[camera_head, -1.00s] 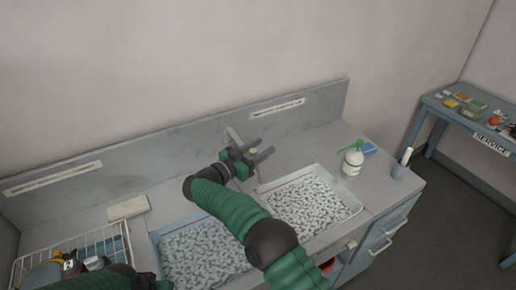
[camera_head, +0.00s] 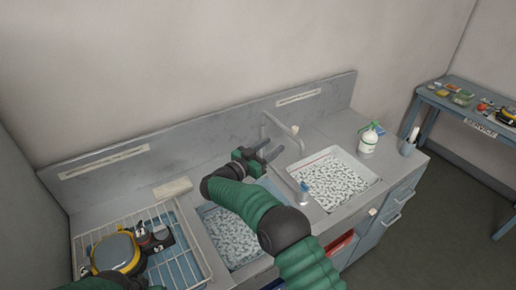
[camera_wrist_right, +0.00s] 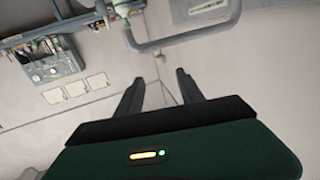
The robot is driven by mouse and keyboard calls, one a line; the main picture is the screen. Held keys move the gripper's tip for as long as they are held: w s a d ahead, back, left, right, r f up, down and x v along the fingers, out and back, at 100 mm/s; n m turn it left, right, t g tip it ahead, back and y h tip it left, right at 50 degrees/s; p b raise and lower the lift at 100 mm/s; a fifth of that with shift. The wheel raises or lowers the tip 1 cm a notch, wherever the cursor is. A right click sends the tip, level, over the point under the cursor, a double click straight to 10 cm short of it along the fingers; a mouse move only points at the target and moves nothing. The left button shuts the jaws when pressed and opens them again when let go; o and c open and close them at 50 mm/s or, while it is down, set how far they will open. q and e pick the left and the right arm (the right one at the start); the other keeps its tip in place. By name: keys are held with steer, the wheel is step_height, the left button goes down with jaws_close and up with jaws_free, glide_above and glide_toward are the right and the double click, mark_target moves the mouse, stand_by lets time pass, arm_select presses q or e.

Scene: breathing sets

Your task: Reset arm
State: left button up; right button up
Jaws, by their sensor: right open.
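My right gripper (camera_head: 272,152) is in the head view above the back of the counter, between the two sink basins and close to the grey faucet (camera_head: 281,126). Its two fingers are apart with nothing between them. In the right wrist view, the same open fingers (camera_wrist_right: 159,88) show against a plain pale surface. Of my left arm (camera_head: 112,281), only a green and black part shows at the bottom left of the head view. Its gripper is out of view.
The left basin (camera_head: 214,222) and right basin (camera_head: 375,178) hold speckled material. A wire rack (camera_head: 88,235) with a yellow-rimmed device (camera_head: 116,252) stands at left. A blue table (camera_head: 436,98) stands beyond.

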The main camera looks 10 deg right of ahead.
steer(key=w+a+r+n+t+y+b, duration=0.1)
steer(key=w+a+r+n+t+y, duration=0.3)
steer(key=n+t+y, duration=0.15)
steer(key=s+d+f+n+g+y+b, duration=0.1)
steer(key=s+f, duration=0.6)
steer(key=s, duration=0.7)
steer(key=s+d+f+n+g+y+b, duration=0.1)
steer(key=s+f+g+y, duration=0.4)
steer(key=s, duration=0.9)
steer(key=s+d+f+n+g+y+b, duration=0.1)
steer(key=s+d+f+n+g+y, duration=0.2)
steer(key=s+f+g, duration=0.4)
steer(key=s+d+f, duration=0.1)
steer(key=s, duration=0.6)
steer(key=shift+s+d+f, duration=0.15)
steer(key=shift+d+f, duration=0.05)
steer(key=shift+f, duration=0.1)
steer(key=shift+d+g, duration=0.25)
steer(key=shift+d, duration=0.05)
